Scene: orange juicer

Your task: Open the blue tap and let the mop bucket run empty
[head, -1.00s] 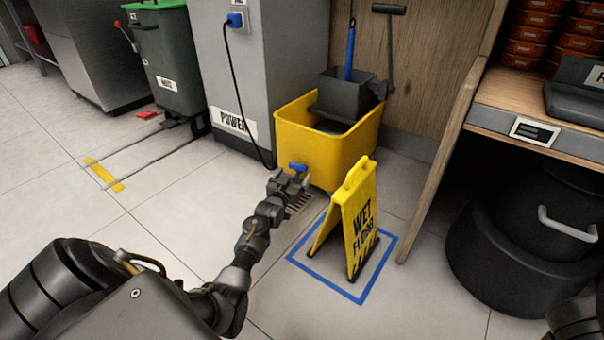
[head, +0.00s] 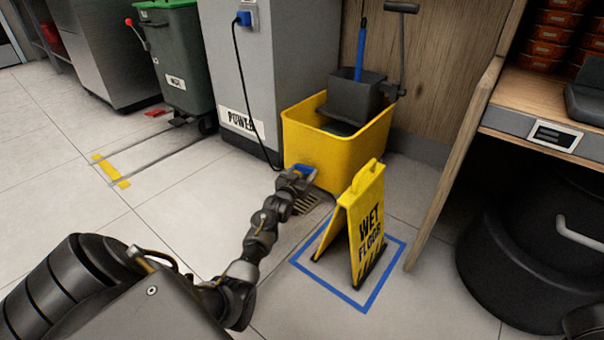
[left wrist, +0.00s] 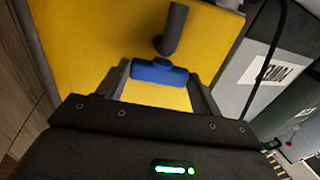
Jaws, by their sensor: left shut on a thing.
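The yellow mop bucket (head: 325,155) stands on the floor against the grey cabinet and wooden panel, with dark liquid showing inside. The blue tap handle (left wrist: 158,72) sits on a dark spout (left wrist: 174,28) on the bucket's front wall. It also shows in the head view (head: 305,169). My left gripper (head: 298,177) is at the tap, its two fingers (left wrist: 160,82) on either side of the blue handle and shut on it. A floor drain grate (head: 308,203) lies just below. My right gripper is out of view; only a bit of that arm shows at the bottom right.
A yellow wet floor sign (head: 362,225) stands inside a blue floor outline (head: 362,300), right of my left forearm. A grey wringer (head: 355,100) with a blue mop handle sits on the bucket. A power cable (head: 243,90) hangs at the cabinet.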

